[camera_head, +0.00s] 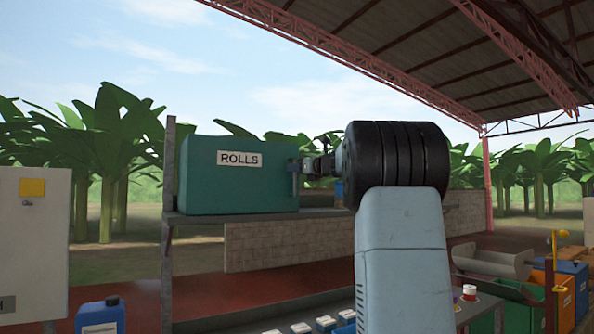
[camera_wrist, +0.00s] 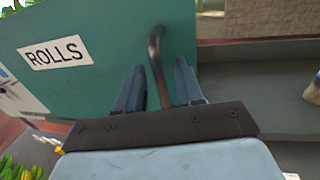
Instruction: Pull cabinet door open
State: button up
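The green cabinet (camera_head: 215,190) with a white ROLLS label stands on a shelf, left of centre in the head view. Its door looks closed. In the wrist view the green door (camera_wrist: 100,85) fills the upper left, and a dark curved bar handle (camera_wrist: 156,60) stands near its right edge. My gripper (camera_wrist: 160,68) has its two blue-grey fingers apart, one on each side of the handle, with gaps visible on both sides. In the head view my gripper (camera_head: 304,166) is at the cabinet's right edge; its fingers are too small to make out there.
The grey shelf (camera_head: 325,212) runs right from the cabinet past my arm. A post (camera_head: 168,240) stands at the shelf's left end. A pale cabinet (camera_head: 35,240) and a blue canister (camera_head: 100,317) are at lower left. Coloured bins (camera_head: 570,285) are at lower right.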

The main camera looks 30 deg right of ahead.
grip_shut()
jog(key=shift+a, duration=0.1)
dwell(0.3)
jog(key=shift+s, duration=0.1)
